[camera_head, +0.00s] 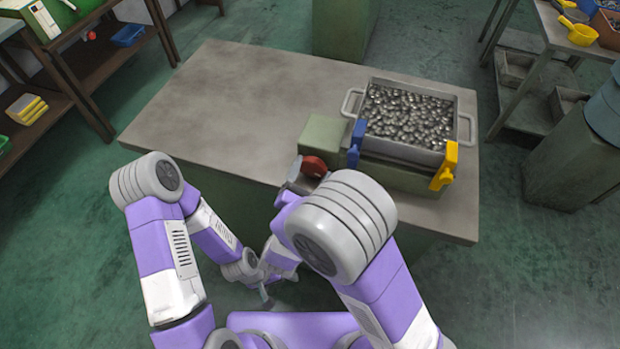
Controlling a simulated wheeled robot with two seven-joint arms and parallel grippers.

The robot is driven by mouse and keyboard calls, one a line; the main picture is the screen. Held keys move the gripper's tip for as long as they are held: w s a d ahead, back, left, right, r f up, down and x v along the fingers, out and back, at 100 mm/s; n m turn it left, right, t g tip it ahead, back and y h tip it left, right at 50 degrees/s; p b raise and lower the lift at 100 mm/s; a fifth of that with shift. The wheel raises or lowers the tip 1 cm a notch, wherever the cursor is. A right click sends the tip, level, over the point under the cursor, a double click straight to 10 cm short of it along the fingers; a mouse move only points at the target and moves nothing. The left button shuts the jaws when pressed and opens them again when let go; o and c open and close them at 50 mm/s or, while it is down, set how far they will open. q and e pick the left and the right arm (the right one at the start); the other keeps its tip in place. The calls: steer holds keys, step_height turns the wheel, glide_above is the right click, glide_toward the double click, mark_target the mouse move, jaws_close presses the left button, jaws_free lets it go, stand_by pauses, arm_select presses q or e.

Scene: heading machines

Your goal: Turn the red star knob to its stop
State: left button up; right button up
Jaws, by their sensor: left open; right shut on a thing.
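The red star knob (315,166) sits on the front side of a green block at the front edge of the grey table, left of the metal bin. My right gripper (298,173) is at the knob's left side and shut on it; my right arm hides part of the grip. My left gripper (266,293) is open and empty, low in front of the table and well below the knob. The knob's turn angle cannot be read from this view.
A metal bin (468,127) full of small shiny parts stands on the grey table (217,98), with a blue clamp (355,143) and a yellow clamp (444,167) at its front. The table's left half is clear. Shelves stand at both sides.

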steer(key=shift+f+m+b, duration=0.1)
steer(key=shift+m+b, duration=0.7)
steer(key=shift+m, duration=0.2)
steer(key=o, duration=1)
steer(key=shift+o, duration=0.2)
